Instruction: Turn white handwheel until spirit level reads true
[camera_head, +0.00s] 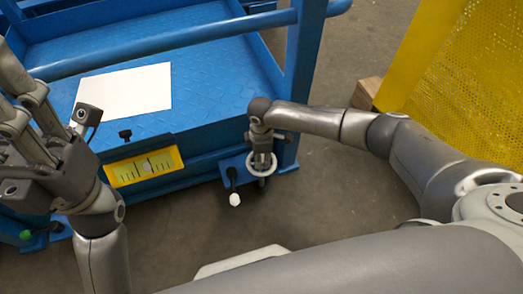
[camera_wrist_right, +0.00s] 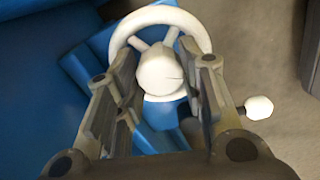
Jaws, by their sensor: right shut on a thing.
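The white handwheel (camera_head: 262,174) sits on a blue bracket at the front of the blue platform. It shows large in the right wrist view (camera_wrist_right: 203,32), with a round hub and spokes. My right gripper (camera_head: 262,160) reaches down onto it, its fingers (camera_wrist_right: 160,90) shut on either side of the hub. The yellow spirit level (camera_head: 172,156) is on the platform's front edge, left of the wheel. Its vial is greenish with dark marks; the bubble is too small to read surely. My left gripper (camera_head: 56,90) is raised at the left, fingers spread and empty.
A white-tipped lever (camera_head: 235,199) hangs beside the handwheel; its white knob also shows in the right wrist view (camera_wrist_right: 258,107). A white sheet (camera_head: 125,90) lies on the platform. Blue rails (camera_head: 170,40) cross above it. A yellow mesh guard (camera_head: 475,80) stands at the right. Grey floor is clear in front.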

